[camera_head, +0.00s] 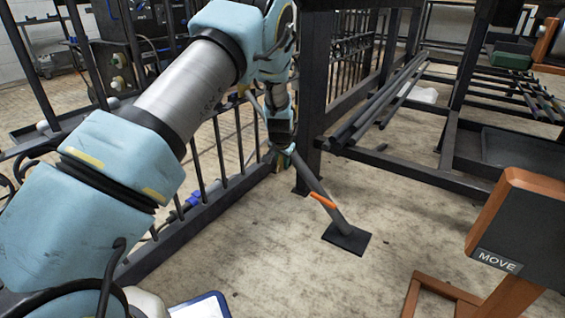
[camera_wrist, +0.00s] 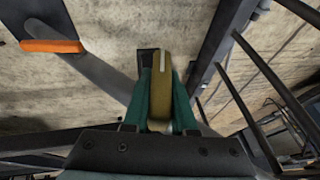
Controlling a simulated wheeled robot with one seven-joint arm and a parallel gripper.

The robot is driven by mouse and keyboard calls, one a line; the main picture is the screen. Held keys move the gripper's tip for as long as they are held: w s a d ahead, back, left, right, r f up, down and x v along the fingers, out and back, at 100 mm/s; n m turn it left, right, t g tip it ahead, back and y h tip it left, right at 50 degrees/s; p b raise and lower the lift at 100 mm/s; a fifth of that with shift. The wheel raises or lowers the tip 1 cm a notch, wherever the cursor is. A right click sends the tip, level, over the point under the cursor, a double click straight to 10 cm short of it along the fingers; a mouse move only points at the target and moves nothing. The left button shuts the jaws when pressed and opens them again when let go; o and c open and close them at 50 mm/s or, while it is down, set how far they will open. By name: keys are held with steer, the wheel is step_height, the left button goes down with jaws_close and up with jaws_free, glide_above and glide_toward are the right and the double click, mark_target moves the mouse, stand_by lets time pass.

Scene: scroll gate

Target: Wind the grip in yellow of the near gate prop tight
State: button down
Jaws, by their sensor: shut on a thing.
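The near gate prop (camera_head: 330,207) is a slanted grey tube with an orange handle (camera_head: 322,201) and a square black foot plate (camera_head: 346,239) on the floor. Its upper end meets my gripper (camera_head: 283,146) beside the gate (camera_head: 225,150). In the wrist view, the yellow grip (camera_wrist: 161,92), mustard with a pale stripe, sits between my gripper's teal fingers (camera_wrist: 161,112), which are shut on it. The prop's tube (camera_wrist: 90,68) and orange handle (camera_wrist: 52,46) run off to the upper left there. In the head view my arm and gripper hide the grip.
A dark post (camera_head: 313,100) stands close to the right of my gripper. A dark rack with long bars (camera_head: 385,105) is behind it. A brown-framed panel marked MOVE (camera_head: 510,235) stands at the front right. Bare floor lies around the foot plate.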

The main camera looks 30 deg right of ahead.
steer(key=n+g+h+p, duration=0.1)
steer(key=g+h, duration=0.1)
steer(key=g, duration=0.1)
steer(key=shift+r+g+p, duration=0.1)
steer(key=shift+g+p, duration=0.2)
steer(key=shift+p, duration=0.05)
steer(key=g+h, duration=0.1)
steer(key=g, duration=0.1)
steer(key=n+g+h, duration=0.1)
steer(key=g, duration=0.1)
steer(key=shift+s+d+f+h+b, duration=0.1)
steer(key=shift+s+f+h+b, duration=0.1)
steer(key=shift+h+b, duration=0.1)
steer(key=g+h+b, duration=0.2)
steer(key=g, duration=0.1)
steer(key=shift+n+b, duration=0.35)
steer(key=shift+n, duration=0.05)
steer(key=g+h+b, duration=0.1)
steer(key=b, duration=0.1)
steer(key=shift+s+d+n+g+h+b, duration=0.1)
steer(key=shift+n+g+h+b, duration=0.2)
steer(key=shift+n+g, duration=0.1)
steer(key=g+b, duration=0.1)
steer(key=h+b, duration=0.1)
steer(key=shift+s+r+n+g+b, duration=0.1)
steer(key=shift+r+n+g+b, duration=0.2)
steer(key=shift+g+b, duration=0.1)
steer(key=shift+h, duration=0.4)
